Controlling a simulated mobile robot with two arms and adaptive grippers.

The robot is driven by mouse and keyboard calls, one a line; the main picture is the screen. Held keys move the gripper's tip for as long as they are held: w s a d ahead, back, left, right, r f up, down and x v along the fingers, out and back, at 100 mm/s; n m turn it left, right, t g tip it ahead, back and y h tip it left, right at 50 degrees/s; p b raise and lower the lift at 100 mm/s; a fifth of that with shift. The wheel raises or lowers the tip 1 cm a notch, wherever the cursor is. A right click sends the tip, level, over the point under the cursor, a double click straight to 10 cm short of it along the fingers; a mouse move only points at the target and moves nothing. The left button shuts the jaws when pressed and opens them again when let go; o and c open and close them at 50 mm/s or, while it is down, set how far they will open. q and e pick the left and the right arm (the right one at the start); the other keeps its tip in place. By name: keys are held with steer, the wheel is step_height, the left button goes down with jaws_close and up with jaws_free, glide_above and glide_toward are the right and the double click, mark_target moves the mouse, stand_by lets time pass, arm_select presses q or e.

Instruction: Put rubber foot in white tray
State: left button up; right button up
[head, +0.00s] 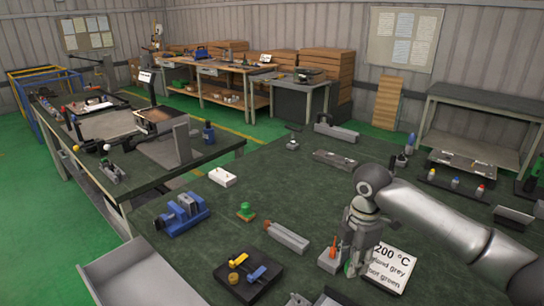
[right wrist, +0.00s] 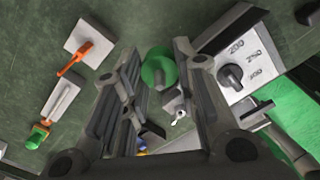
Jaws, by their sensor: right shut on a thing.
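My right gripper (head: 352,262) is low over the green bench at the front right. It is shut on a green round piece, the rubber foot (right wrist: 159,70), which shows between the fingers in the right wrist view. In the head view only a bit of green (head: 349,270) shows at the fingertips. A large pale open tray (head: 110,268) is at the lower left and looks empty; it is the likely white tray. My left gripper is not in view.
A pale block with an orange tool (head: 330,262) is just left of my right gripper, beside a sign (head: 392,268). A grey bar (head: 287,237), a green-topped piece (head: 245,211), a black holder (head: 248,277), a blue vise (head: 182,213) and a white box (head: 222,177) stand further left.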

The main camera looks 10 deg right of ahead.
steer(key=shift+s+a+r+m, duration=0.15)
steer(key=shift+s+a+m, duration=0.25)
steer(key=shift+m, duration=0.3)
steer(key=s+a+m, duration=0.1)
steer(key=s+m, duration=0.1)
steer(key=m, duration=0.1)
steer(key=s+a+m, duration=0.1)
steer(key=s+m, duration=0.1)
steer(key=m, duration=0.1)
steer(key=s+a+r+m, duration=0.1)
steer(key=s+m, duration=0.1)
steer(key=shift+s+a+m, duration=0.25)
steer(key=shift+a+m, duration=0.15)
steer(key=s+m, duration=0.2)
steer(key=s+a+m, duration=0.1)
steer(key=s+m, duration=0.2)
steer(key=s+a+m, duration=0.1)
steer(key=s+m, duration=0.1)
steer(key=m, duration=0.1)
steer(key=shift+s+a+r, duration=0.1)
steer(key=shift+s+r, duration=0.15)
steer(key=shift+s+a+m, duration=0.15)
steer(key=shift+s+m, duration=0.5)
steer(key=shift+m, duration=0.05)
